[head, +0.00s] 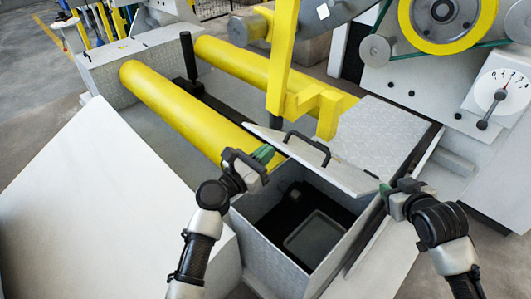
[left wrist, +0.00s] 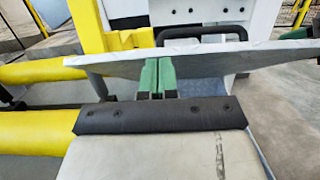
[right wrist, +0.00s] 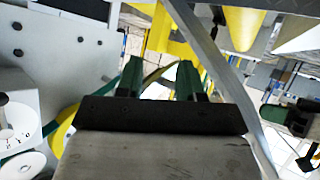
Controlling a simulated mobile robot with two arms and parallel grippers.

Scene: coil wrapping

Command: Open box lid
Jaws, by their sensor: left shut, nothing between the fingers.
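The grey metal box (head: 262,226) stands open at the bottom centre of the head view. Its lid (head: 347,178) is raised and tilted, with a black handle (head: 307,147) on top. My left gripper (head: 264,154) is shut and empty at the lid's left end. In the left wrist view its green fingertips (left wrist: 157,75) are together against or just under the lid (left wrist: 205,60); contact is hard to tell. The handle (left wrist: 201,32) shows beyond. My right gripper (head: 386,189) is near the lid's right corner. Its fingers (right wrist: 158,78) are apart with nothing held between them.
A dark interior with a grey-rimmed recess (head: 315,238) shows inside the box. Yellow rollers (head: 185,108) lie behind, and a yellow arm (head: 285,75) hangs just above the lid. A machine with a dial (head: 497,97) stands right. A pale panel (head: 105,205) fills the left.

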